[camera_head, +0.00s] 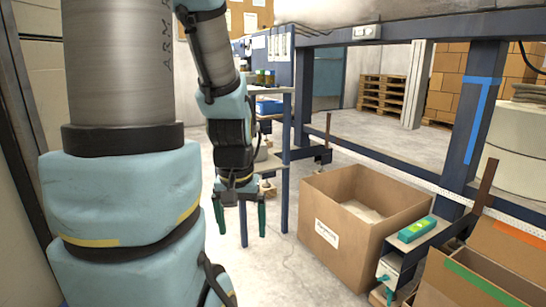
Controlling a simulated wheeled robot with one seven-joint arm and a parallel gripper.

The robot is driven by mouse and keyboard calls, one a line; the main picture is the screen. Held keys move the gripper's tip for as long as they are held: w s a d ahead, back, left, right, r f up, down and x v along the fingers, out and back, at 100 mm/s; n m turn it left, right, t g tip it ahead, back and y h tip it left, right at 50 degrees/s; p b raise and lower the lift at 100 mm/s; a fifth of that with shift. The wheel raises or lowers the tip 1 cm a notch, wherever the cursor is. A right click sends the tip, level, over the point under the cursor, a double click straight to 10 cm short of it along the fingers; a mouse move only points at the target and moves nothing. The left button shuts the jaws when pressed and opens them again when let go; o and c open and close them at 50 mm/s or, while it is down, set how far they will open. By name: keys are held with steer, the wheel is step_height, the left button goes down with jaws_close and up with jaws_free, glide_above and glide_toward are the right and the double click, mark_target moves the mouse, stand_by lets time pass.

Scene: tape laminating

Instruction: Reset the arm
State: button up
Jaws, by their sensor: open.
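My gripper (239,218) hangs at the end of my folded arm, left of the picture's middle. Its two dark green fingers point down and stand apart with nothing between them. It is in the air, left of the open cardboard box (335,254) and apart from it. A large part of my arm fills the left side of the view and hides what is behind it.
The cardboard box stands below a dark blue metal frame (390,161). A green item (416,229) lies on a small ledge to its right. Another open box (505,243) is at the lower right. Pallets (382,95) stand at the back. Bare floor shows below my gripper.

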step_height(320, 180, up, 36)
steer(key=p, duration=3.4)
steer(key=shift+f, duration=0.1)
